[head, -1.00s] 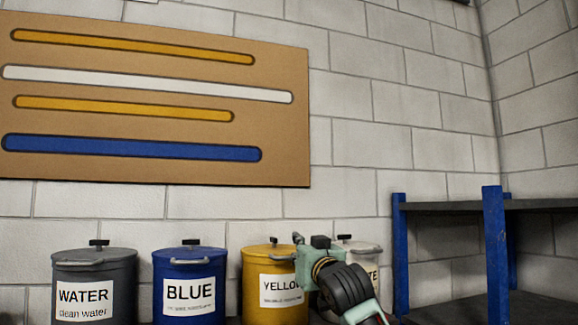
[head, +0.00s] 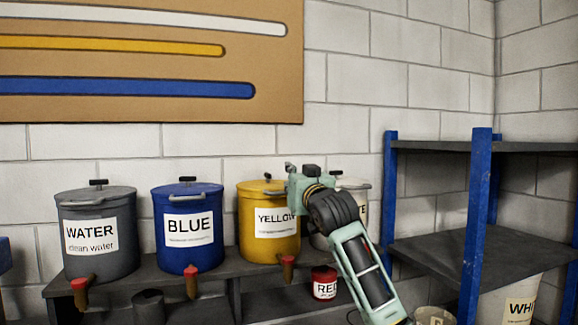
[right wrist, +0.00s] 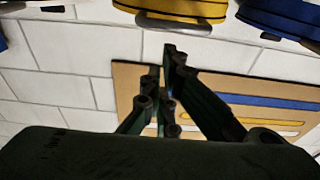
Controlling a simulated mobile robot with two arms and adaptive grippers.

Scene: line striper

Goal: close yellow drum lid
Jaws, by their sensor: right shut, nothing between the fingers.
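The yellow drum (head: 252,225) stands on a dark bench, labelled YELLOW. Its yellow lid (head: 256,187) lies on top and looks level, with a dark knob; I cannot tell whether it is fully seated. My right gripper (head: 289,167) is shut and empty at the upper right edge of this drum, and the arm covers part of its right side. In the right wrist view, the shut fingers (right wrist: 170,65) point toward the wall, with the yellow lid rim (right wrist: 190,9) and a grey handle (right wrist: 173,24) beyond them. My left gripper is not in view.
The blue drum (head: 188,254) and grey water drum (head: 98,262) stand to the left, lids on. A white drum (head: 354,186) is partly hidden behind my right arm. A red can (head: 325,274) sits below. A blue-post shelf (head: 481,220) stands right.

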